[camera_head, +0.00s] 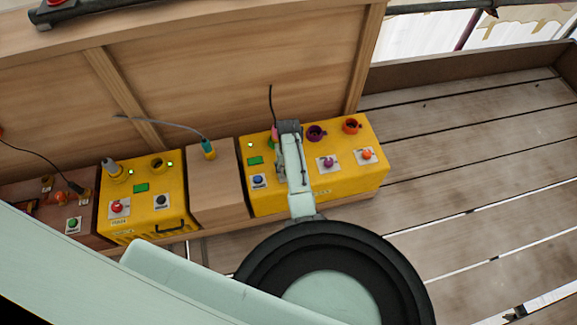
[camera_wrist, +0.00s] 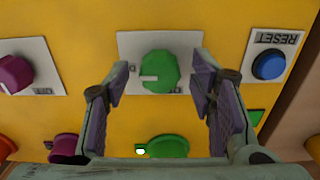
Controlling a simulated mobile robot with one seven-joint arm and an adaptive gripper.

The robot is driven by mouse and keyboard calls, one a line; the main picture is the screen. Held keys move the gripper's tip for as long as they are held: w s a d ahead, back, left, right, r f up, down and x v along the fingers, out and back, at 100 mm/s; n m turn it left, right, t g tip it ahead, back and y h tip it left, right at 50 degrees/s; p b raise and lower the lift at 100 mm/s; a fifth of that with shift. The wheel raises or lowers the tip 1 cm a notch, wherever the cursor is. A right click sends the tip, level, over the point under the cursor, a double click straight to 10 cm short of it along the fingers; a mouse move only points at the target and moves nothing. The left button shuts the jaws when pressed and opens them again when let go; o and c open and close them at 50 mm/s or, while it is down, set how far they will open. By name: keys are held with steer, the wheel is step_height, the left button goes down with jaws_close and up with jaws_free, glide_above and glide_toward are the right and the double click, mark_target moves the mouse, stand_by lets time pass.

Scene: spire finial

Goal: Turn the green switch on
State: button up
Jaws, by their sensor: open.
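The green switch (camera_wrist: 160,72) is a round knob on a white plate (camera_wrist: 127,50) on a yellow panel, in the middle of the wrist view. Its pale pointer mark lies about level and points left in that view. My gripper (camera_wrist: 160,78) is open, with one finger on each side of the knob and a visible gap on both sides. In the head view my gripper (camera_head: 290,170) is over the right yellow box (camera_head: 345,190) and hides the green switch.
A blue RESET button (camera_wrist: 269,66) and a purple knob (camera_wrist: 14,74) flank the switch. A green socket (camera_wrist: 168,146) and a purple socket (camera_wrist: 67,148) sit close by. In the head view, a wooden block (camera_head: 215,185) and another yellow box (camera_head: 145,210) stand to the left.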

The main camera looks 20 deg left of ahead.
step_height(320, 180, up, 12)
stand_by(0.5)
stand_by(0.3)
